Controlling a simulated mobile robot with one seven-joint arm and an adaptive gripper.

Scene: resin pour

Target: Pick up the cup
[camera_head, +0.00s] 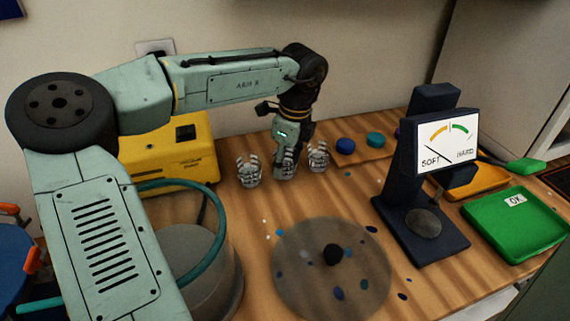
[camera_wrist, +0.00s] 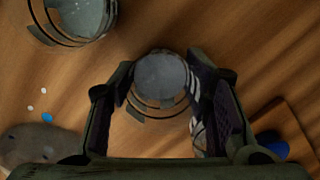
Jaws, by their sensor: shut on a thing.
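My gripper (camera_head: 285,170) points down at the bench between two small clear cups with dark bands. In the wrist view, its two fingers (camera_wrist: 160,100) stand on either side of a clear, dark-banded cup (camera_wrist: 160,76) and are shut on it. The fingers mostly hide this held cup in the head view. The left cup (camera_head: 249,172) stands apart on the wood; it also shows at the wrist view's upper left (camera_wrist: 80,15). The right cup (camera_head: 318,158) stands close beside the gripper. I cannot tell whether the held cup touches the bench.
A speckled round disc (camera_head: 300,290) with a dark knob lies in front. A dark gauge stand (camera_head: 395,205) and green tray (camera_head: 510,240) are at right. Blue (camera_head: 345,146) and teal (camera_head: 375,139) round pieces lie behind. A yellow box (camera_head: 170,155) stands left.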

